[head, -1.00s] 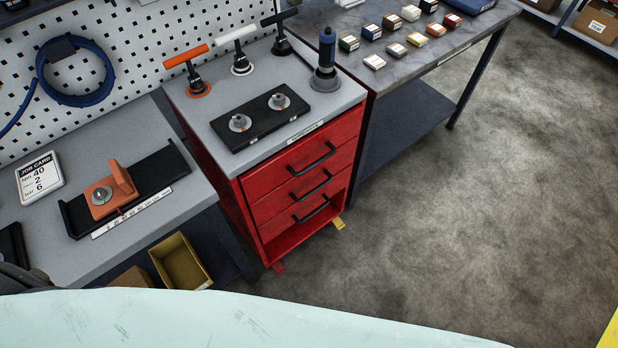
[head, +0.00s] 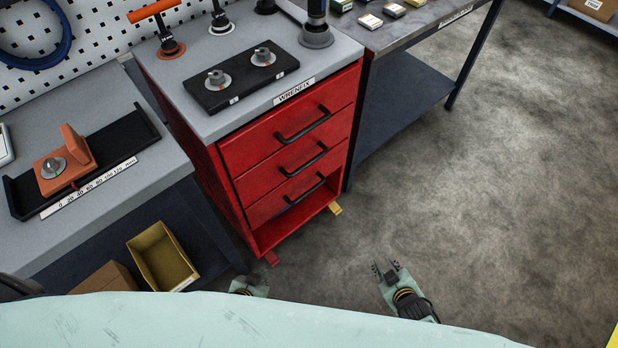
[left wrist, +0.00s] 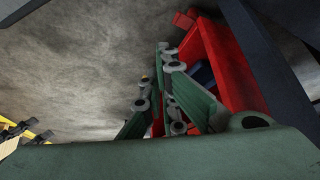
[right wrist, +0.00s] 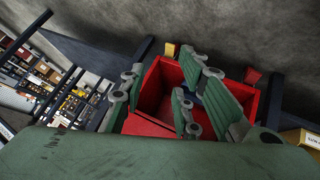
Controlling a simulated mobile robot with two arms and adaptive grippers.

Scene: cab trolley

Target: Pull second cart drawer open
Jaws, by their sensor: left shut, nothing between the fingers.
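The red cart (head: 222,185) stands in the middle of the head view, with three drawers stacked on its front, all closed. The second drawer (head: 250,180) has a black bar handle (head: 304,160) between the top handle (head: 303,124) and the lowest handle (head: 305,191). My left gripper (head: 248,284) is shut and empty, low in front of the cart and partly hidden by my own body. My right gripper (head: 384,270) is open and empty, to the right of the cart's front and apart from it. The cart's red body also shows beyond the fingers in the left wrist view (left wrist: 226,65) and right wrist view (right wrist: 150,90).
A bench (head: 105,205) with a black sliding gauge stands left of the cart, with a yellow bin (head: 163,258) below. A dark table (head: 420,30) stands to the right. The cart top holds a black tray (head: 240,90) and upright tools. The floor at right is clear.

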